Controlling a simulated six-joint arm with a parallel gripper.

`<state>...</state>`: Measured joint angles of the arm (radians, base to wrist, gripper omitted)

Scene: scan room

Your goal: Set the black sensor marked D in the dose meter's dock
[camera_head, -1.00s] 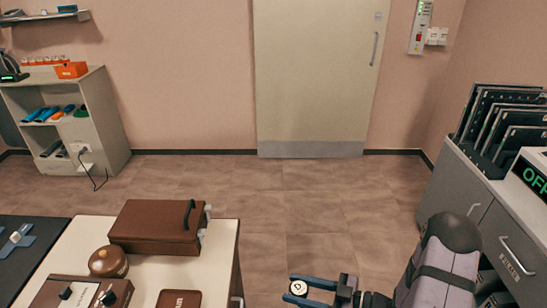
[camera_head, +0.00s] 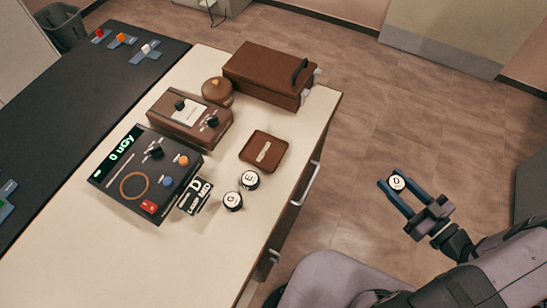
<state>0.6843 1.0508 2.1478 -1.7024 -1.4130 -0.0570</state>
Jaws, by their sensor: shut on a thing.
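My gripper (camera_head: 391,181) is at the right, out over the floor and clear of the table. Its blue fingers are shut on a round sensor with a white top marked D (camera_head: 397,183). The dose meter (camera_head: 118,198) is a dark box on the cream table at the left, with a green display reading 0 uGy. An orange ring (camera_head: 133,186) is on its top face; I cannot tell whether this is the dock. Two similar black sensors with white lettered tops stand on the table, one marked E (camera_head: 249,180) and one that looks like C or G (camera_head: 233,201).
A small printed stand (camera_head: 194,197) is beside the meter. A brown control box (camera_head: 190,118), a brown dome (camera_head: 217,91), a brown case (camera_head: 268,75) and a brown tray (camera_head: 274,143) occupy the table's back. The front tabletop is clear. A drawer handle (camera_head: 305,184) sticks out at the table's side.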

